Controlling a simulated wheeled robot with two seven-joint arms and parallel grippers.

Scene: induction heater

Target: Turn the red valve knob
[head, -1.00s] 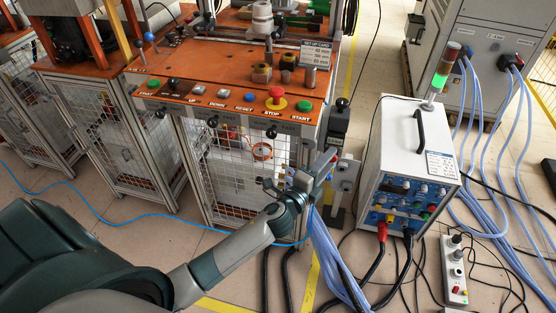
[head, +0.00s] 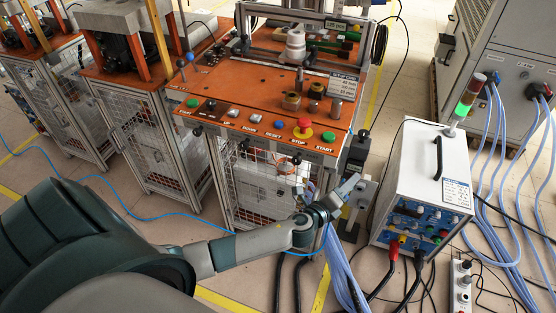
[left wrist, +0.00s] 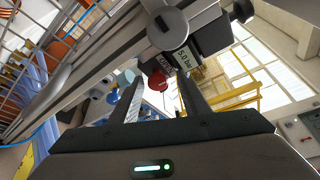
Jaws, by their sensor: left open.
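A round red knob (left wrist: 158,80) shows in the left wrist view, between and beyond my finger tips; I take it for the valve knob. In the head view my left gripper (head: 350,185) is beside the right front corner of the orange-topped bench. The red knob is not clear in the head view; my gripper and the bench corner may hide it. My right gripper is not in view.
The orange bench (head: 240,90) carries a red stop button (head: 303,124) and several other buttons. A white power unit (head: 415,165) with cables stands close on the right. Pale hoses (head: 343,270) hang below my gripper.

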